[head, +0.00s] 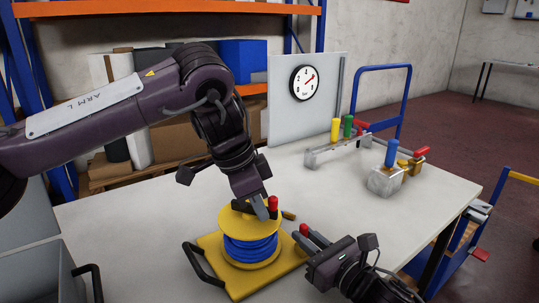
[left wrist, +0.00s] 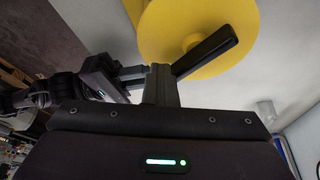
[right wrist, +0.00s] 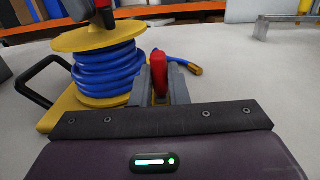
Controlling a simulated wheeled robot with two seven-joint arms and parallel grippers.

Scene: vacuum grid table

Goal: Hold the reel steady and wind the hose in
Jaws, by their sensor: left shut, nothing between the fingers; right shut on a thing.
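The yellow reel (head: 235,222) stands on a yellow base plate (head: 240,286), with blue hose (head: 250,248) wound around it; it also shows in the right wrist view (right wrist: 105,70). A brass hose end (right wrist: 197,69) sticks out to the right. A red crank knob (head: 272,202) stands above the reel; the black crank arm (left wrist: 212,50) crosses the reel top in the left wrist view. My left gripper (head: 264,209) is shut and empty, close beside the knob; contact cannot be told. My right gripper (right wrist: 163,85) is shut on a red grip (right wrist: 173,63) beside the reel.
A black handle (head: 203,265) is on the left of the base. A grey bin (head: 35,270) is at the table's left edge. Metal fixtures (head: 338,150) with coloured handles and a panel with a dial (head: 303,83) stand behind.

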